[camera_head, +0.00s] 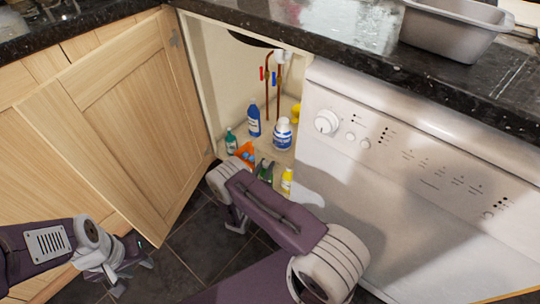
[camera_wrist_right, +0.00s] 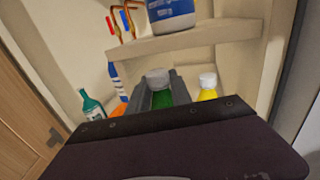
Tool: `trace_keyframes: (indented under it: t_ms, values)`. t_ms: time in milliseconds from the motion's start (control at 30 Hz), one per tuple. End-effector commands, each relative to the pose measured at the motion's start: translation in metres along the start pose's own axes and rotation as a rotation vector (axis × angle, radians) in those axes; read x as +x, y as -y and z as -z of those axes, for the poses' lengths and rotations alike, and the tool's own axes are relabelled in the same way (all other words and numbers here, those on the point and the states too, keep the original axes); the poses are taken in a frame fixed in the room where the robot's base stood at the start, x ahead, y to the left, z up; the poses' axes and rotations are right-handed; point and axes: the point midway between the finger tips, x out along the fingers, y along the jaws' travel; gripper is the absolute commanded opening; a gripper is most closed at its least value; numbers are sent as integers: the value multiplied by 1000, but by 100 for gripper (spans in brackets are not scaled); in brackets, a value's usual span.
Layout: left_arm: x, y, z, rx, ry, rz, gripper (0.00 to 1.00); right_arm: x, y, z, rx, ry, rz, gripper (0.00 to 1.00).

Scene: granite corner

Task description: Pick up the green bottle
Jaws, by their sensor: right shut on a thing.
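The green bottle (camera_wrist_right: 158,99), with a grey cap, stands in the lower part of the open cabinet. In the right wrist view it is between the fingers of my right gripper (camera_wrist_right: 160,90), which is shut on it. In the head view the green bottle (camera_head: 265,173) is partly hidden by my right arm. Whether its base touches the cabinet floor is hidden. My left gripper (camera_head: 132,277) is open and empty, low in front of the wooden door.
A yellow bottle (camera_head: 287,181) stands close right of the green one; a teal bottle (camera_head: 231,142) and an orange item (camera_head: 245,152) are to its left. A blue-and-white container (camera_head: 282,134) sits on the shelf (camera_wrist_right: 190,42) above. The dishwasher (camera_head: 400,190) and open door (camera_head: 130,120) flank the opening.

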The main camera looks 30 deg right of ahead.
Motion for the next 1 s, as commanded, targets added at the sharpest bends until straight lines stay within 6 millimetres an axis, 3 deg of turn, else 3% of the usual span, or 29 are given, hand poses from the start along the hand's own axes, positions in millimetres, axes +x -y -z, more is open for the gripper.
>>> trace_keyframes:
  t_ms: [200, 400, 600, 1000]
  values:
    - [-25, 0, 3, 0, 0, 0, 36, -60, -2, -6, -1, 3, -9, 0]
    - [-32, -1, 3, 0, 0, 0, 36, -96, -2, -3, 1, 3, -6, 0]
    - [-34, -1, 4, 0, 0, 0, 36, -110, 0, -1, 2, 3, -2, 0]
    - [-35, -1, 4, 0, 0, 0, 36, -112, -2, -3, 2, 3, -6, 0]
